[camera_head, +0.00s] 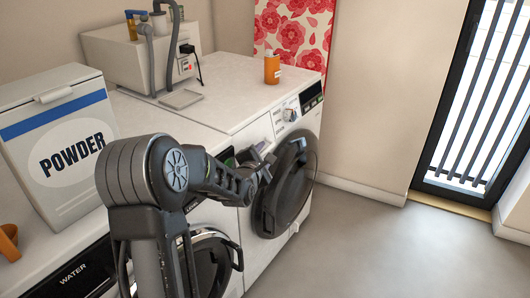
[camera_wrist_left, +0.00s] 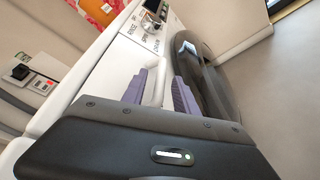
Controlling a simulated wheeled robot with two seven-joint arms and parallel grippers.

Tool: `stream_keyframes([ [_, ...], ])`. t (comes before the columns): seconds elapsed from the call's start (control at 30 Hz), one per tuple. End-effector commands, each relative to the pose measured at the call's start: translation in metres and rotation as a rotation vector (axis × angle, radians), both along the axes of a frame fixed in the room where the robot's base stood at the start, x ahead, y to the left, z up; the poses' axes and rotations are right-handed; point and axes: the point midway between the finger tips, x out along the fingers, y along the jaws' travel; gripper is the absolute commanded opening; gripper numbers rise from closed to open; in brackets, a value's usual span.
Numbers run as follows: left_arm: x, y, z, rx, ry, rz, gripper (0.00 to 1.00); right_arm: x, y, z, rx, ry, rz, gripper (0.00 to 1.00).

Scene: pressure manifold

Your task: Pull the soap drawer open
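The soap drawer (camera_head: 256,141) is in the upper left of the white front of the right washing machine, left of its dial. Its front is largely hidden by my left gripper (camera_head: 265,165) in the head view. In the left wrist view, the purple finger pads of my left gripper (camera_wrist_left: 162,95) stand apart at the machine's front. A white, upright bar-like part (camera_wrist_left: 161,82), which looks like the drawer's handle, shows between them. I cannot tell whether the pads touch it. The drawer looks shut. My right gripper is not in view.
The black round door (camera_head: 287,185) of this machine is just below and right of my left gripper. A second machine with a WATER panel (camera_head: 72,277), a POWDER box (camera_head: 62,150) and an orange bottle (camera_head: 272,70) are nearby. The floor at right (camera_head: 400,245) is clear.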

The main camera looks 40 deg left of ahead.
Motion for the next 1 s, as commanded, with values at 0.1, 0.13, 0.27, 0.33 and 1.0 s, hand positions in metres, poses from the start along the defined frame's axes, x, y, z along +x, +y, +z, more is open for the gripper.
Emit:
stream_keyframes([
  [0.1, 0.012, 0.004, -0.003, 0.002, 0.001, 0.0, 0.35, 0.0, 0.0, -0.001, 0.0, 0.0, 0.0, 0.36],
  [0.13, 0.014, 0.005, -0.004, 0.002, 0.001, 0.0, 0.35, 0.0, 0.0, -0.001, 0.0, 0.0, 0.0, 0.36],
  [0.27, 0.017, 0.007, -0.004, 0.001, 0.0, 0.0, 0.35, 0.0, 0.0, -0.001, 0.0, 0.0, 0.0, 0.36],
  [0.33, 0.017, 0.007, -0.004, 0.001, 0.0, 0.0, 0.35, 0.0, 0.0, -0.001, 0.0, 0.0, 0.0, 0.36],
  [1.0, 0.016, 0.006, -0.004, 0.001, 0.0, 0.0, 0.0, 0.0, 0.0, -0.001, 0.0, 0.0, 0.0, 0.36],
])
